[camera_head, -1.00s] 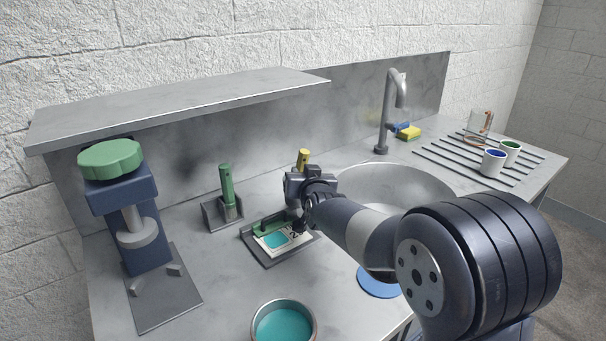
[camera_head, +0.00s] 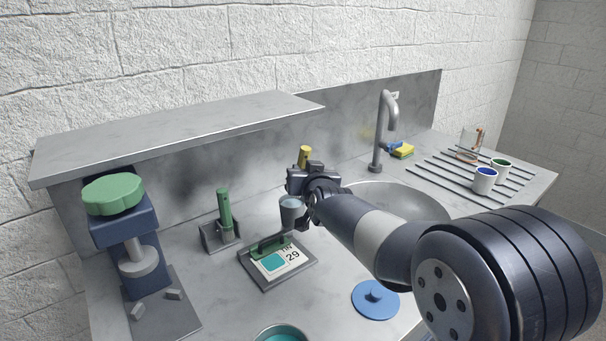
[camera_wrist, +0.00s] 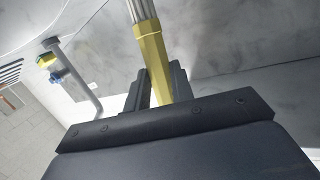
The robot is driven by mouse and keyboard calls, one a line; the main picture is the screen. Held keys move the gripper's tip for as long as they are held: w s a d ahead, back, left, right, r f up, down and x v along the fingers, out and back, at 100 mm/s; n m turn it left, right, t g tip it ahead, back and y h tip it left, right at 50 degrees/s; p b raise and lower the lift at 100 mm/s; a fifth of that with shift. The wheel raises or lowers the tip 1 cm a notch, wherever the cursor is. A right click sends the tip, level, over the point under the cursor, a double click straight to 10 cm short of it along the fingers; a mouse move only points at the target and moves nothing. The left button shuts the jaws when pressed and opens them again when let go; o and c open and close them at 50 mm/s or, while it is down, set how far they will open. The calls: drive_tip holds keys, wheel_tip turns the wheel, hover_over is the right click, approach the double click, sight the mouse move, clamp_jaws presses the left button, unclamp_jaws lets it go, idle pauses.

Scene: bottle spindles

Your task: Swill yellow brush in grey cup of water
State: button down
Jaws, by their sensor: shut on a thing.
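A yellow brush (camera_wrist: 150,45) is clamped between the fingers of my gripper (camera_wrist: 160,85) in the wrist view. Its grey striped collar runs out at the top edge, so the bristles are out of view there. In the head view the brush's yellow handle end (camera_head: 305,153) stands above my gripper (camera_head: 302,182). A grey cup (camera_head: 291,214) with pale bluish water at its top shows just below and left of my gripper. I cannot tell whether the brush's hidden lower end touches the cup or the water.
A dark tray (camera_head: 279,281) with a printed card lies in front of the cup. A green-handled tool (camera_head: 224,212) stands in a holder to the left. The sink (camera_head: 415,200) and faucet (camera_head: 378,140) are at the right. A blue lid (camera_head: 375,299) lies at the front.

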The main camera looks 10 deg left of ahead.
sight(303, 151)
idle(0.4)
wheel_tip(303, 151, up, 5)
drive_tip(key=p, duration=0.4)
drive_tip(key=shift+p, duration=0.3)
idle(0.3)
